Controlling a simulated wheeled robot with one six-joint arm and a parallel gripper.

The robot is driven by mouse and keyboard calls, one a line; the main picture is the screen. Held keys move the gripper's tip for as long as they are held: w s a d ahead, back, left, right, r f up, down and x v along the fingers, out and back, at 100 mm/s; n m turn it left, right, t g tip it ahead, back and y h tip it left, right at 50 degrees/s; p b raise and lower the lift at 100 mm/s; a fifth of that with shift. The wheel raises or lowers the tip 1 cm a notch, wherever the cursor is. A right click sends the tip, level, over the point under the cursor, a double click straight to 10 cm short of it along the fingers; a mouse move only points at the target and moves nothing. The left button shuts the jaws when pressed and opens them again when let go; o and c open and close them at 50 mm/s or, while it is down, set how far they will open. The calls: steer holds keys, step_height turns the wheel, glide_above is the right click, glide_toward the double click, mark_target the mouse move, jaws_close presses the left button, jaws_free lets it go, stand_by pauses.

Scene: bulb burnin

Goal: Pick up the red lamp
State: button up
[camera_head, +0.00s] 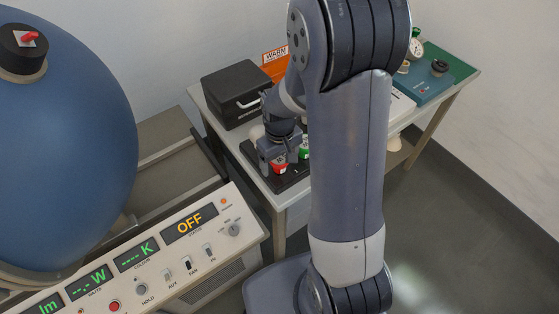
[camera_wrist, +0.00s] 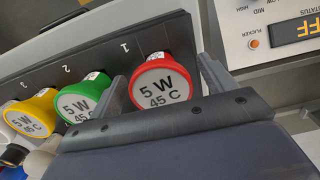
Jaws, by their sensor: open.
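The red lamp (camera_wrist: 162,82) has a red rim and a pale face reading "5 W 45 C". It sits at the position marked 1 on a dark rack (camera_wrist: 92,45). My gripper (camera_wrist: 161,80) is open, with one finger on each side of the red lamp; I cannot tell whether they touch it. In the head view the red lamp (camera_head: 279,169) shows just below my gripper (camera_head: 277,160), above the front of the black rack (camera_head: 295,184). The lamp's base is hidden.
A green lamp (camera_wrist: 82,101) and a yellow lamp (camera_wrist: 32,114) stand in the row beside the red one. A black box (camera_head: 238,93) with a handle is behind the rack. A control panel (camera_head: 185,240) reading "OFF" and a big blue sphere (camera_head: 60,140) are at the left.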

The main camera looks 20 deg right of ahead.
steer(key=shift+f, duration=0.35)
steer(key=c, duration=1.1)
